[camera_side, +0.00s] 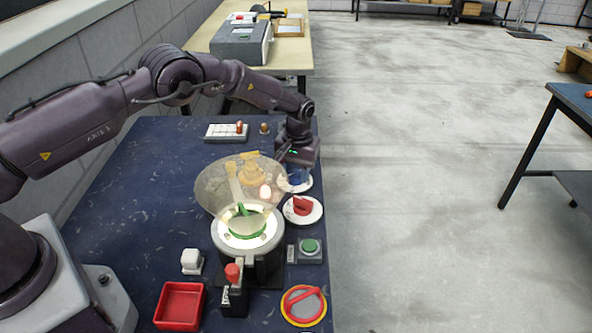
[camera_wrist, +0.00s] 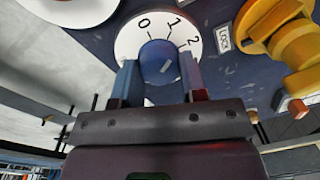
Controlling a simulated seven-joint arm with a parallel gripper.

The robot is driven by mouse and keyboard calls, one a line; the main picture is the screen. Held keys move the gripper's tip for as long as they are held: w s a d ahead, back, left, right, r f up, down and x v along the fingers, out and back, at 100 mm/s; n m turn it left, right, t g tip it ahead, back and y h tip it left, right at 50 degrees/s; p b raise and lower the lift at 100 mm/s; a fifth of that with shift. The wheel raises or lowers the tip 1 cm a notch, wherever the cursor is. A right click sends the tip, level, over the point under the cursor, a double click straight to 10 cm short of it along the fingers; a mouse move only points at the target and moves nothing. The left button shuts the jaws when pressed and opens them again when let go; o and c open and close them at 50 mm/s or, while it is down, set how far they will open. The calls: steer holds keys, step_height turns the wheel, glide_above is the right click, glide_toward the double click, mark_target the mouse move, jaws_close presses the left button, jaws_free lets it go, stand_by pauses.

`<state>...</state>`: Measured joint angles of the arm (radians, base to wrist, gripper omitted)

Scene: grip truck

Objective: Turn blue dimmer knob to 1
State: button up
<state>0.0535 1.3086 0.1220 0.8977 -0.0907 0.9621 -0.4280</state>
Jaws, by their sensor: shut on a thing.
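The blue dimmer knob (camera_wrist: 160,60) sits on a round white dial (camera_wrist: 126,42) with the marks 0, 1 and 2 along its rim. A short pale line shows on the knob, but I cannot tell exactly which mark it points at. My gripper (camera_wrist: 162,82) is shut on the knob, one finger on each side of it. In the side view, my gripper (camera_side: 294,164) is over the dial at the right edge of the blue table, and the knob (camera_side: 297,176) is partly hidden.
A red knob (camera_side: 302,205) on a white dial is just in front. A yellow valve-like part (camera_wrist: 292,45), a clear round cover (camera_side: 215,190) over a lit green part, and a green button (camera_side: 309,246) are nearby. A red tray (camera_side: 180,284) is at the front left.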

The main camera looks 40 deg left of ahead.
mark_target(298, 172)
steer(key=shift+r+n, duration=0.1)
steer(key=shift+n, duration=0.5)
steer(key=o, duration=0.9)
steer(key=r, duration=1.3)
steer(key=shift+w+d, duration=0.2)
steer(key=shift+d, duration=0.05)
